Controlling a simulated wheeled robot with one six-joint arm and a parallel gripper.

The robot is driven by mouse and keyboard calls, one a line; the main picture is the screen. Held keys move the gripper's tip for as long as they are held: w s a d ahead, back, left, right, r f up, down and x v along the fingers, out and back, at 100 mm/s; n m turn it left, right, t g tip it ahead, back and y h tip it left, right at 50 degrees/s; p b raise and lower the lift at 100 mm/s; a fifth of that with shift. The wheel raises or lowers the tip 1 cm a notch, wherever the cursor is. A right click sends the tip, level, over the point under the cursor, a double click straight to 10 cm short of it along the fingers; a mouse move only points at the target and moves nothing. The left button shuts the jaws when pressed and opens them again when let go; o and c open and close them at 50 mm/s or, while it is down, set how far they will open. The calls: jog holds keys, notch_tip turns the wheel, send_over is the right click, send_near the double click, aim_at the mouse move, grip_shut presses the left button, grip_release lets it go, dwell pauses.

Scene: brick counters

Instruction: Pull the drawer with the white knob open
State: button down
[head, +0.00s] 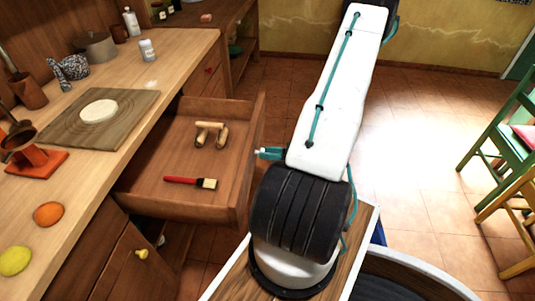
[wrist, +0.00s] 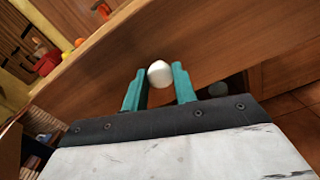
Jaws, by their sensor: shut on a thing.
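The wooden drawer (head: 190,137) stands pulled well out from the counter in the head view. Inside it lie a light wooden object (head: 211,136) and a red-handled brush (head: 190,182). In the wrist view the drawer front (wrist: 225,40) fills much of the picture, and the white knob (wrist: 160,73) sits between the teal fingers of my gripper (wrist: 160,70). My gripper is shut on the knob. In the head view my gripper (head: 268,153) shows as a bit of teal at the outer side of the drawer front, and the knob is mostly hidden there.
The counter (head: 85,195) holds a board (head: 70,130), a red stand (head: 38,162), an orange (head: 48,214) and a lemon (head: 15,261). A lower door with a yellow knob (head: 141,253) is beneath. Chairs (head: 505,145) stand right; tiled floor (head: 400,130) between is clear.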

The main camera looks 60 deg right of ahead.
jog(key=c, duration=1.1)
grip_release()
jog(key=shift+a, duration=0.1)
jog(key=shift+s, duration=0.1)
jog(key=v, duration=0.7)
jog(key=shift+s, duration=0.3)
